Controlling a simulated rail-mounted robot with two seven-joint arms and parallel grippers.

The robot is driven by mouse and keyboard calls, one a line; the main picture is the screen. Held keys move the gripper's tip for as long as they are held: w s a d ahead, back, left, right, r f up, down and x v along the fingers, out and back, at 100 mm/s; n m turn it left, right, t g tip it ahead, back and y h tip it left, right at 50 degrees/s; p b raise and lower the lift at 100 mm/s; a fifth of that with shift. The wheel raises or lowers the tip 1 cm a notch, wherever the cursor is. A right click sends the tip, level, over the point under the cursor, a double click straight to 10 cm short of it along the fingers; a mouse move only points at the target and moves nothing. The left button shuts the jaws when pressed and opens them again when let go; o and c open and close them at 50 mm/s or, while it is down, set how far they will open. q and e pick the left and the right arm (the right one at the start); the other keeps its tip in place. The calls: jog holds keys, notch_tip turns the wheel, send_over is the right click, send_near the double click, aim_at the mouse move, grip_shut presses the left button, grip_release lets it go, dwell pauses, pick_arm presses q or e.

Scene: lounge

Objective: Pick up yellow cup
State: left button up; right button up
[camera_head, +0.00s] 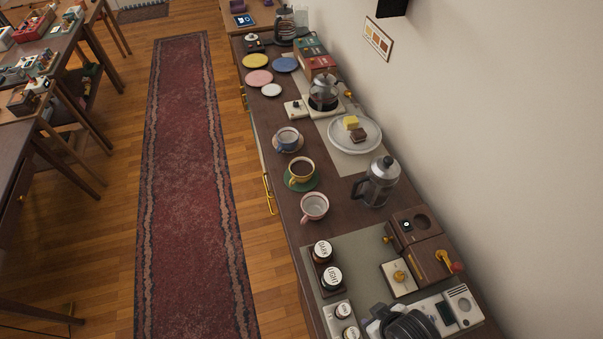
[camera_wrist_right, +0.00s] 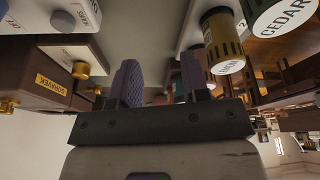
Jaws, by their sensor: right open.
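The yellow cup (camera_head: 301,171), with a dark drink in it, stands upright on a green saucer (camera_head: 312,184) near the middle of the counter. A pink-and-white cup (camera_head: 314,206) stands just in front of it, and a blue-grey cup (camera_head: 287,139) on a saucer is just behind. My right gripper (camera_head: 403,324) is low at the bottom edge of the head view, well apart from the cups. In the right wrist view its two fingers (camera_wrist_right: 160,84) are spread with nothing between them. My left gripper is not in view.
A metal French press (camera_head: 378,181) stands right of the cups, near the wall. Behind are a white plate (camera_head: 355,134) with food and a glass pot (camera_head: 323,92). Labelled jars (camera_head: 331,277) and a brown grinder-like box (camera_head: 418,260) stand in front. The counter's left edge is close to the cups.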

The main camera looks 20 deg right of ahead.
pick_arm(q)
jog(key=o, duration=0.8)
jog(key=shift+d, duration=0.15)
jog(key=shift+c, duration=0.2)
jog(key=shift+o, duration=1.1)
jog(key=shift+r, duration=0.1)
